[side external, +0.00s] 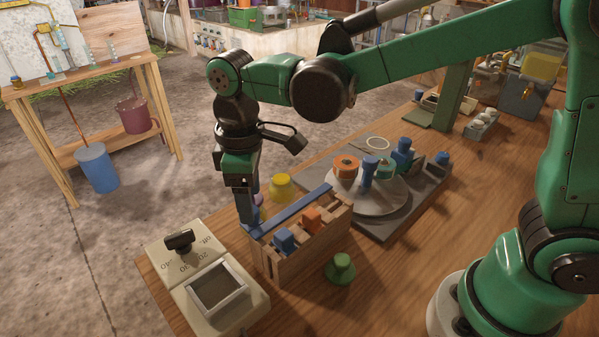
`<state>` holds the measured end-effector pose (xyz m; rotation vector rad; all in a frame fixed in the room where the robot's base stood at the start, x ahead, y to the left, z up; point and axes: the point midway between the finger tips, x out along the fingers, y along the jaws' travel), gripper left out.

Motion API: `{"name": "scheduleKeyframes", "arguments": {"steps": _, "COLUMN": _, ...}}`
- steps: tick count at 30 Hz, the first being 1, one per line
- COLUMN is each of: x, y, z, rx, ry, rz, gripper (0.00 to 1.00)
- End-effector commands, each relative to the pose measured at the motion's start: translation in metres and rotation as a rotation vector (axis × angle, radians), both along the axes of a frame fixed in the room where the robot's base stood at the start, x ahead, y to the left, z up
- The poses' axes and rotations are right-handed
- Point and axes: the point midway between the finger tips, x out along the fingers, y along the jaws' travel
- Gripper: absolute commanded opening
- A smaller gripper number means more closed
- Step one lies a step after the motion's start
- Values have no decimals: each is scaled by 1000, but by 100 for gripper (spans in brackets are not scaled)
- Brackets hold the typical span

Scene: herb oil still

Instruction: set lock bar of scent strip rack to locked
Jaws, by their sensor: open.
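The scent strip rack (313,247) is a wooden block near the table's front left edge, with a blue piece (284,240) and an orange piece (312,219) in its top. A long flat blue bar (295,209), which looks like its lock bar, runs along the rack's far upper edge. My gripper (248,219) points down at the bar's left end, with its jaws open. A blue upright part shows at the fingertips, and I cannot tell whether it is a finger or a handle of the bar. Any contact there is hidden.
A cream scale-like box (206,283) with a black knob stands left of the rack. A green knobbed piece (341,269) stands in front, a yellow one (281,187) behind. A round grey plate (368,198) with coloured parts lies to the right. Bare tabletop lies front right.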

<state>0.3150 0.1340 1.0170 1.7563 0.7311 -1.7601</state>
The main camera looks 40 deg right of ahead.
Motion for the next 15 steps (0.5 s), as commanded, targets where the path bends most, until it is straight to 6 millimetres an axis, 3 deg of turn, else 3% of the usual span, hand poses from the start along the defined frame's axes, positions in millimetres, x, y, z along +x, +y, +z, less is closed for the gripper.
{"name": "scheduleKeyframes", "arguments": {"steps": 6, "x": 1, "y": 0, "z": -23, "rx": 0, "ry": -1, "rz": -2, "gripper": 62}}
{"name": "scheduleKeyframes", "arguments": {"steps": 15, "x": 0, "y": 0, "z": -28, "rx": 1, "ry": -2, "rz": -3, "gripper": 62}}
